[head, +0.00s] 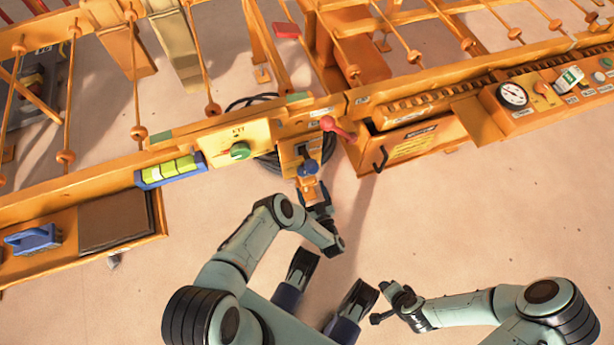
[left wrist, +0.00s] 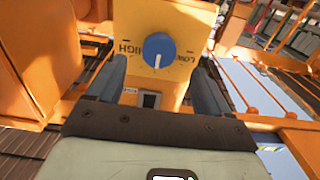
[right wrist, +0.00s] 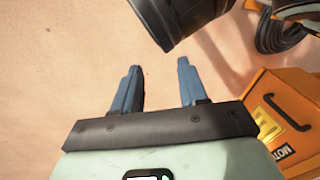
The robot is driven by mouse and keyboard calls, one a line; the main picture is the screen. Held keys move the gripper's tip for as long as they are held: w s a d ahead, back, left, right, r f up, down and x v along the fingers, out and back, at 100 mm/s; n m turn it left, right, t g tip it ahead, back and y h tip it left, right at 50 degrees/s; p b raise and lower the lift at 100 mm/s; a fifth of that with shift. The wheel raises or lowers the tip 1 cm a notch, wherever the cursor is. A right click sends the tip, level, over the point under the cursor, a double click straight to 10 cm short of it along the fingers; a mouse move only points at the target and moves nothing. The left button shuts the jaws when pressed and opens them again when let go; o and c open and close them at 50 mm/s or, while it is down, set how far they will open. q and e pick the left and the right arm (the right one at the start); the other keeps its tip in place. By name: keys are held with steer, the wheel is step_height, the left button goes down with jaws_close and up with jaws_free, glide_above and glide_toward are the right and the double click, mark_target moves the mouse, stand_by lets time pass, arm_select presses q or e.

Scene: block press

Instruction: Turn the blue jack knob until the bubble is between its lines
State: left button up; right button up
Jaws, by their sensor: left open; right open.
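The blue jack knob (head: 308,168) is on an orange housing at the front of the machine. In the left wrist view the knob (left wrist: 160,50) has a white pointer line and sits between the words LOW and HIGH. My left gripper (head: 316,192) is open at the knob, with one finger to each side of it in the left wrist view; I see no finger touching it. The level (head: 170,170), with a yellow-green vial in a blue frame, lies on the rail to the left; its bubble is too small to make out. My right gripper (right wrist: 157,75) is open and empty above bare floor.
A green knob (head: 239,151) on an orange panel stands between level and jack. A red-knobbed lever (head: 337,127) stands just right of the jack. The floor in front is clear.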

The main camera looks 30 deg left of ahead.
mark_target(305, 174)
arm_select(q)
steer(key=shift+f+b+x, duration=0.2)
steer(key=shift+b+x, duration=0.25)
steer(key=shift+x, duration=0.4)
steer(key=b+x, duration=0.2)
steer(key=x, duration=0.2)
steer(key=shift+w+r+b, duration=0.1)
steer(key=shift+r+b, duration=0.1)
steer(key=shift+b, duration=0.15)
steer(key=shift+w+a, duration=0.3)
steer(key=shift+a, duration=0.05)
arm_select(e)
steer(key=s+d+f+g, duration=0.1)
steer(key=s+d+f, duration=0.1)
steer(key=f, duration=0.4)
steer(key=shift+s+f+m+g, duration=0.3)
steer(key=shift+s, duration=0.4)
arm_select(q)
steer(key=c, duration=1)
